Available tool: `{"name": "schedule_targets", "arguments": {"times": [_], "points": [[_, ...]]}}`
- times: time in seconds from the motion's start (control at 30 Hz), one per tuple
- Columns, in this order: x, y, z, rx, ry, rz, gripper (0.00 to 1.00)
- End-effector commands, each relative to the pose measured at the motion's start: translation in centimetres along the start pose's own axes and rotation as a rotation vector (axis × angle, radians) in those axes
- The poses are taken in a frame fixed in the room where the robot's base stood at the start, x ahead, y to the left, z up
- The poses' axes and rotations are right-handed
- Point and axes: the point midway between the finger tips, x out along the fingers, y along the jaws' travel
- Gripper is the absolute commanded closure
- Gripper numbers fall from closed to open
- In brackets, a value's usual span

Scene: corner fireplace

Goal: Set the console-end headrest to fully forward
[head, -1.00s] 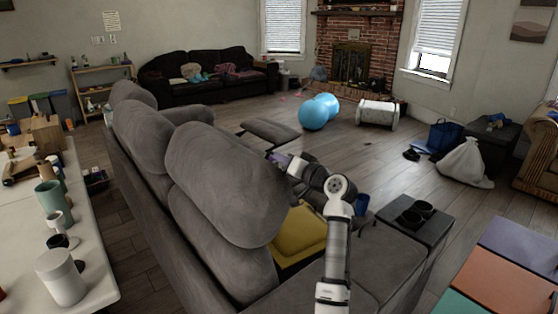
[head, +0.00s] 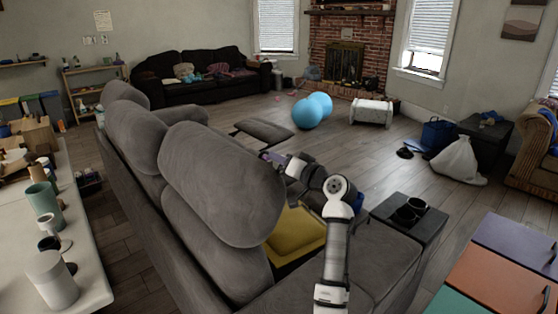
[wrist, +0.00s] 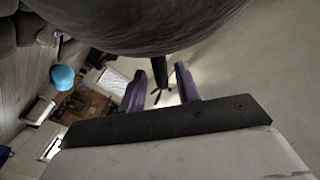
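The console-end headrest (head: 222,185) is the large grey cushion on the near end of the grey sofa's back, close to the console (head: 410,217) with two cup holders. My gripper (head: 268,156) has purple fingers and is on the seat side of this headrest, by its upper right edge, partly hidden by it. In the wrist view the headrest (wrist: 150,25) fills the top, right in front of the gripper (wrist: 173,85). The two fingers are apart, with a dark post-like shape showing between them. I cannot tell whether the gripper touches the headrest.
Other headrests (head: 137,137) line the sofa back beyond. A yellow cushion (head: 295,235) lies on the seat below my arm. A white table (head: 85,270) with cups stands at left, and coloured drawers (head: 500,278) at lower right. Open floor lies around the blue balls (head: 307,113).

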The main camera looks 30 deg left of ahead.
Motion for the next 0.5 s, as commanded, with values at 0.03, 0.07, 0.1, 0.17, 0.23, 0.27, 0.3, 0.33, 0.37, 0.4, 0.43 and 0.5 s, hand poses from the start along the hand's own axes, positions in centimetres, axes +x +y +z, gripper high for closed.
{"name": "schedule_targets", "arguments": {"times": [0.03, 0.07, 0.1, 0.17, 0.23, 0.27, 0.3, 0.33, 0.37, 0.4, 0.43, 0.5], "points": [[-1.1, 0.3, 0.2, -0.002, 0.003, 0.003, 0.68], [-1.7, 0.4, 0.2, -0.002, 0.003, 0.004, 0.68], [-2.6, 0.4, 0.2, -0.001, 0.004, 0.003, 0.68], [-4.0, 0.4, 0.2, -0.002, 0.005, 0.004, 0.68], [-5.7, 0.4, 0.2, -0.001, 0.004, 0.003, 0.68], [-6.4, 0.4, 0.2, -0.001, 0.003, 0.004, 0.68], [-7.3, 0.3, 0.2, -0.003, 0.004, 0.004, 0.68], [-7.9, 0.3, 0.2, -0.002, 0.003, 0.004, 0.68], [-8.6, 0.3, 0.1, -0.002, 0.004, 0.004, 0.68], [-9.3, 0.3, 0.1, -0.001, 0.004, 0.004, 0.68], [-9.8, 0.3, 0.2, -0.001, 0.003, 0.004, 0.68], [-10.9, 0.3, 0.1, -0.001, 0.003, 0.004, 0.68]]}}
